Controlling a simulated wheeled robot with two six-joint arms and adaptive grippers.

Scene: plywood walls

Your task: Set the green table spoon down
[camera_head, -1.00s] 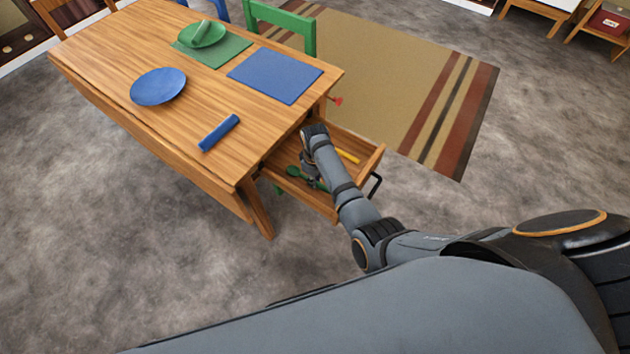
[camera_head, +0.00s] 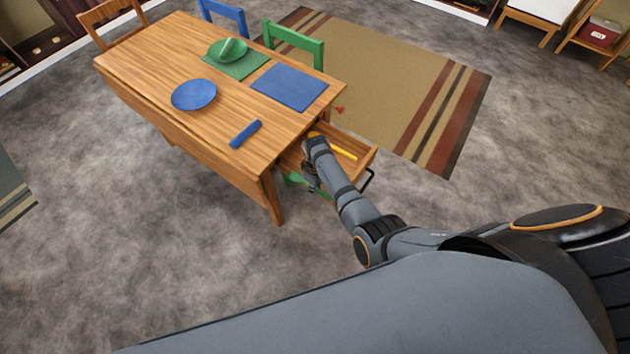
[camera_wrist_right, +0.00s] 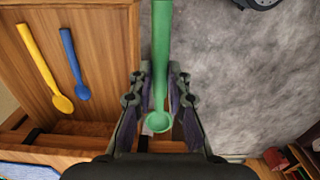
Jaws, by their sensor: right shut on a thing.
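The green table spoon (camera_wrist_right: 161,50) is between the fingers of my right gripper (camera_wrist_right: 160,105) in the right wrist view. Its bowl (camera_wrist_right: 158,122) lies near the fingertips and its handle runs up past the top edge. My right gripper is shut on it. In that view the spoon appears beside the drawer's side wall, with grey floor below. My left gripper is not in view.
A yellow spoon (camera_wrist_right: 43,65) and a blue spoon (camera_wrist_right: 72,60) lie in the drawer. The wooden table (camera_head: 190,130) holds a blue plate (camera_head: 193,95), blue roll (camera_head: 245,134), blue mat (camera_head: 289,87), green mat (camera_head: 248,69) and green bowl (camera_head: 226,49). The table's near left part is clear.

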